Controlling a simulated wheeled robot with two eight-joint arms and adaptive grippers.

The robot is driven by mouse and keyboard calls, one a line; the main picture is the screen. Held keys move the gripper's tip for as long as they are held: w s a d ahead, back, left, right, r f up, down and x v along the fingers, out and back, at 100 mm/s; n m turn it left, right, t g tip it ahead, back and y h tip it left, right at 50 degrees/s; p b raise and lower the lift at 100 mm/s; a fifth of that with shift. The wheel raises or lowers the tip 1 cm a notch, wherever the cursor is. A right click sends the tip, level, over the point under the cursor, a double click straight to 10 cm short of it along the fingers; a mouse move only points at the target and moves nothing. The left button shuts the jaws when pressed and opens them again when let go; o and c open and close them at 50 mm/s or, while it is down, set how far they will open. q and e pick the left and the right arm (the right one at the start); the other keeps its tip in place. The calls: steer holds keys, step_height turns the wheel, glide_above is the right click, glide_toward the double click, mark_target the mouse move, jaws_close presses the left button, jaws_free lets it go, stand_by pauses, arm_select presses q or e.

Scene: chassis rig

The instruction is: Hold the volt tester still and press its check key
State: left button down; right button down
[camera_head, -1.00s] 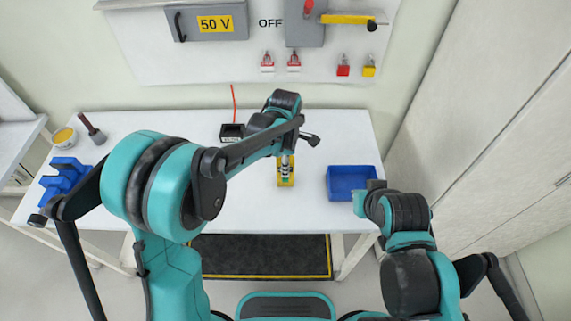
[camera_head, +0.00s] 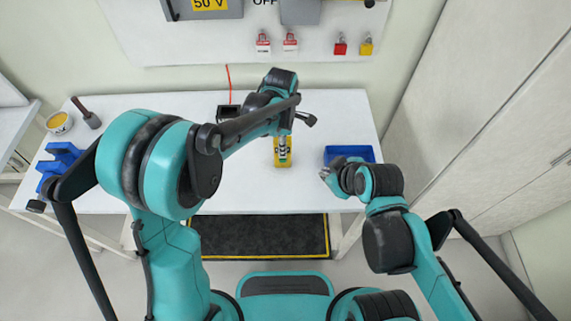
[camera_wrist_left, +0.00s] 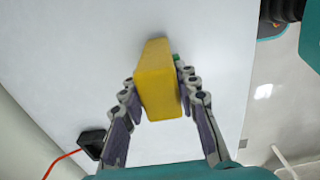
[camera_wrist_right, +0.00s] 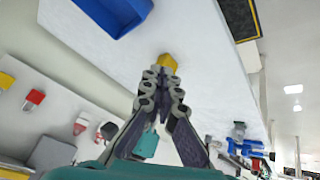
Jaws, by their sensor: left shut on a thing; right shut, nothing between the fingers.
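The volt tester (camera_head: 283,160) is a yellow block above or on the white table near its middle; I cannot tell if it touches the top. My left gripper (camera_head: 284,143) is shut on it. In the left wrist view, the tester (camera_wrist_left: 157,85) sits between the two fingers (camera_wrist_left: 159,90), with a small green part at its edge. My right gripper (camera_head: 326,174) is shut and empty, to the right of the tester. In the right wrist view its closed fingertips (camera_wrist_right: 163,80) point at the tester (camera_wrist_right: 168,62); the gap is unclear.
A blue bin (camera_head: 349,149) stands right of the tester, behind my right gripper. A black box (camera_head: 228,111) with a red wire is at the back. A blue rack (camera_head: 62,160), a dark-handled tool (camera_head: 86,114) and a bowl (camera_head: 59,123) are at left.

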mark_target(283, 161)
steer(key=a+f+n+y, duration=0.2)
steer(key=a+f+n, duration=0.1)
steer(key=a+n, duration=0.3)
steer(key=shift+w+a+n+g, duration=0.15)
steer(key=shift+a+n+g, duration=0.25)
steer(key=shift+n, duration=0.8)
steer(key=shift+w, duration=0.1)
steer(key=x, duration=1)
steer(key=w, duration=0.2)
steer(key=shift+w, duration=0.3)
steer(key=shift+w+r, duration=0.1)
steer(key=shift+w, duration=0.55)
